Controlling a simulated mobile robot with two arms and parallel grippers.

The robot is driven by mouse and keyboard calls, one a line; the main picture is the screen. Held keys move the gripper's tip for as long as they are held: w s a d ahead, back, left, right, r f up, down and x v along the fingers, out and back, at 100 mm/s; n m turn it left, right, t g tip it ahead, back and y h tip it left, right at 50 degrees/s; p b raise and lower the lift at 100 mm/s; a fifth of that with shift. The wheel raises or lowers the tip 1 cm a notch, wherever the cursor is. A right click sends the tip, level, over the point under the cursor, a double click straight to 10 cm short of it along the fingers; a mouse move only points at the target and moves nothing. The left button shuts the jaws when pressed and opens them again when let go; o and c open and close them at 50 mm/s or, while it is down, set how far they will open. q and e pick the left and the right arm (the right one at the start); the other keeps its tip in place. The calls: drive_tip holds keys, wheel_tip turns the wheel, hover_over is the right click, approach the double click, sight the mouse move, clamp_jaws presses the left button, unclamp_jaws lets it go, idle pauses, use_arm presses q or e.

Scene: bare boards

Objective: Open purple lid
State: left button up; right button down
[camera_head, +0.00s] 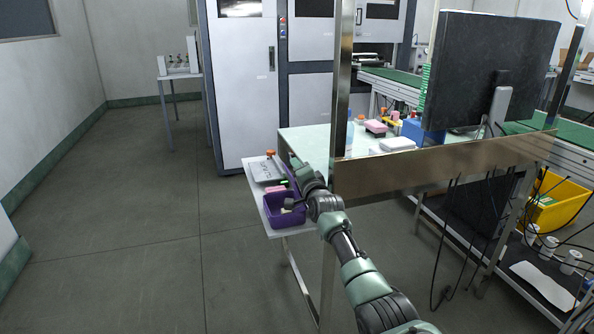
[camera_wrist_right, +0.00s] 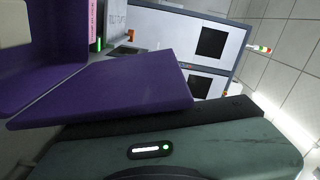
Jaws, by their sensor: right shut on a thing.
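A purple box (camera_head: 277,219) stands on the front end of a small white side table. Its inside shows from above, with something pale in it. The purple lid (camera_head: 292,179) stands raised at the box's right side, partly hidden by my right arm. My right gripper (camera_head: 293,203) is at the box, shut on the lid; its fingertips are hard to make out. In the right wrist view the purple lid (camera_wrist_right: 115,88) lies as a broad panel close along the gripper, and the box wall (camera_wrist_right: 40,65) shows at left. My left gripper is not in view.
The white side table (camera_head: 256,197) also bears a pink item (camera_head: 275,188) and a grey-white device (camera_head: 265,170) behind the box. The floor at left is clear.

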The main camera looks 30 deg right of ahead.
drive_tip(key=shift+d, duration=0.15)
idle(0.3)
drive_tip(key=c, duration=1.2)
unclamp_jaws()
drive_tip(key=shift+c, duration=0.2)
